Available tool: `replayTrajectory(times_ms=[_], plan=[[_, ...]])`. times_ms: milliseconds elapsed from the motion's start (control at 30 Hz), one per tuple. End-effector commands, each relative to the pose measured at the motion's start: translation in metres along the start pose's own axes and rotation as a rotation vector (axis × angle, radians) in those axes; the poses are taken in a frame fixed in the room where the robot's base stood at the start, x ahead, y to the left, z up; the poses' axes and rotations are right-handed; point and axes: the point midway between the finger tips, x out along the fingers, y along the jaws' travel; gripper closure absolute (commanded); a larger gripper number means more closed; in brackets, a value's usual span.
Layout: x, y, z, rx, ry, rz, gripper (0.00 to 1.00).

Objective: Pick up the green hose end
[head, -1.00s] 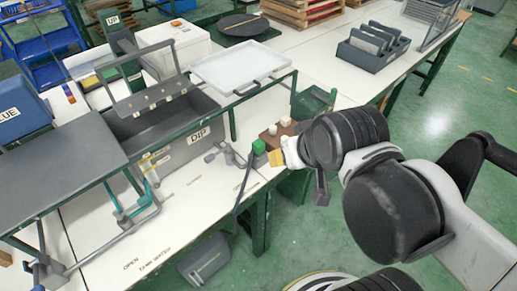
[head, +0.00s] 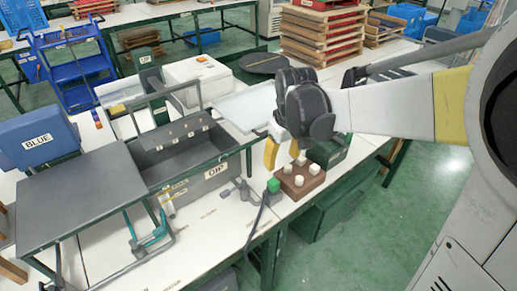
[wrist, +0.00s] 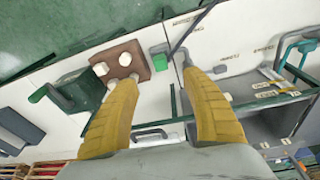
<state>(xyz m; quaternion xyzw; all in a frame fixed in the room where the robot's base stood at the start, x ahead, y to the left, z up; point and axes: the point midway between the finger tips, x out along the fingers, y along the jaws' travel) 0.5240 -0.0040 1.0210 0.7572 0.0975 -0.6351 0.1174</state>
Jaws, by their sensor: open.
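The green hose end (head: 273,186) is a small green block on top of a dark hose, at the front edge of the white table. It stands just left of a brown block with white knobs. In the wrist view the green hose end (wrist: 160,62) shows beyond the fingertips, roughly between them. My gripper (head: 271,153) has yellow fingers and hangs above the table, behind and above the hose end in the head view. In the wrist view my gripper (wrist: 158,80) is open, with nothing between its fingers.
The brown block (head: 300,182) with white knobs sits close to the right of the hose end. A grey fitting (head: 238,192) stands to its left. The grey DIP tank (head: 190,150) and a pale tray (head: 240,108) lie behind. Green floor is open at the front right.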

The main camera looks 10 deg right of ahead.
Motion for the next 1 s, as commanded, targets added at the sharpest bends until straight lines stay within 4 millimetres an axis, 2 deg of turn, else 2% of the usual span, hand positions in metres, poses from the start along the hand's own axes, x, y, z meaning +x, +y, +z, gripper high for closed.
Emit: replayTrajectory(times_ms=[33, 133, 200, 333, 567, 733, 1000], plan=[[0.012, 0.004, -0.012, -0.021, -0.03, -0.01, 0.44], [0.039, 0.009, -0.026, -0.063, -0.088, -0.031, 0.44], [0.054, 0.012, -0.032, -0.086, -0.119, -0.044, 0.44], [0.074, 0.014, -0.037, -0.113, -0.154, -0.06, 0.44], [0.099, 0.013, -0.035, -0.122, -0.165, -0.065, 0.44], [0.128, 0.011, -0.03, -0.121, -0.164, -0.065, 0.44], [0.153, 0.006, -0.025, -0.121, -0.163, -0.064, 0.44]])
